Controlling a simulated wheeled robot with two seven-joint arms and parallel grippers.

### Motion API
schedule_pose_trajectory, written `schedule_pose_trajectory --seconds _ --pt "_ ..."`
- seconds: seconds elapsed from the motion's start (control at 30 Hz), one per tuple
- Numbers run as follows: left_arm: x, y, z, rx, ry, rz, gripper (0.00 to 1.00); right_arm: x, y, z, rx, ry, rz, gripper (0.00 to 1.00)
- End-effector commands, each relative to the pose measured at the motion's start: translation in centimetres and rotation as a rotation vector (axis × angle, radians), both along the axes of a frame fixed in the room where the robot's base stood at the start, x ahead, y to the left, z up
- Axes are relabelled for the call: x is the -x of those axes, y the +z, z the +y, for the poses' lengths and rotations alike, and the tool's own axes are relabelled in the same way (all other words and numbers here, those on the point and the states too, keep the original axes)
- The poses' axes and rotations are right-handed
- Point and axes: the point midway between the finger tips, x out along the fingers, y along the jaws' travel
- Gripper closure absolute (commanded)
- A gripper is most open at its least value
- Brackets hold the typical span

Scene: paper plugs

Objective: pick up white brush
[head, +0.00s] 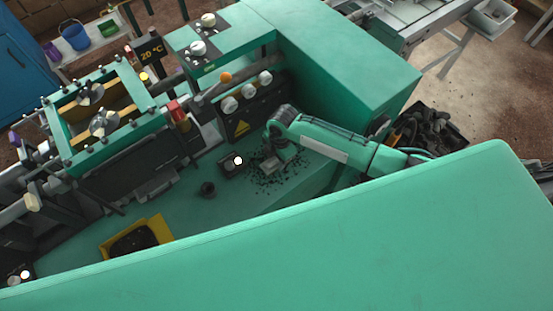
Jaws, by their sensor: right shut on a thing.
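My right arm comes in from the right, and its gripper (272,160) points down at the green work surface of the machine. It is shut on a small pale piece (269,165), which looks like the white brush. The piece is low among scattered dark bits (285,180), and most of it is hidden by the gripper and the arm. I cannot tell whether it touches the surface. My left gripper is not in view.
A dark box with a lit white button (237,161) and a small dark cup (208,189) stand left of the gripper. A yellow tray (111,247) of dark material is further left. A control panel with white knobs (247,92) rises behind.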

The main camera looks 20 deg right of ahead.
Motion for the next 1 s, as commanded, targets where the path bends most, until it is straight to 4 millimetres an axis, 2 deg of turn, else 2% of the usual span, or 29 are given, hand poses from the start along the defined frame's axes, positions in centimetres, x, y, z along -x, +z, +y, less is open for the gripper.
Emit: schedule_pose_trajectory --seconds 0.17,0.37,0.7,0.8,1.0 --pt "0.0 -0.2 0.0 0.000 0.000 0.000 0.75 -0.1 0.6 0.0 -0.002 0.001 -0.002 0.87" --pt "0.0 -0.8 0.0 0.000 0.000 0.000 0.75 -0.1 3.1 0.0 -0.001 0.002 -0.004 0.87" --pt "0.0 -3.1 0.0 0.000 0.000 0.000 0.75 -0.2 13.2 0.0 -0.003 0.002 -0.008 0.87" --pt "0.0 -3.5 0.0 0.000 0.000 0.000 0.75 -0.2 15.6 0.0 -0.001 0.002 -0.006 0.87" --pt "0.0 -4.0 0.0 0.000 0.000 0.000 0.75 -0.1 18.8 0.0 -0.001 0.000 -0.003 0.87"
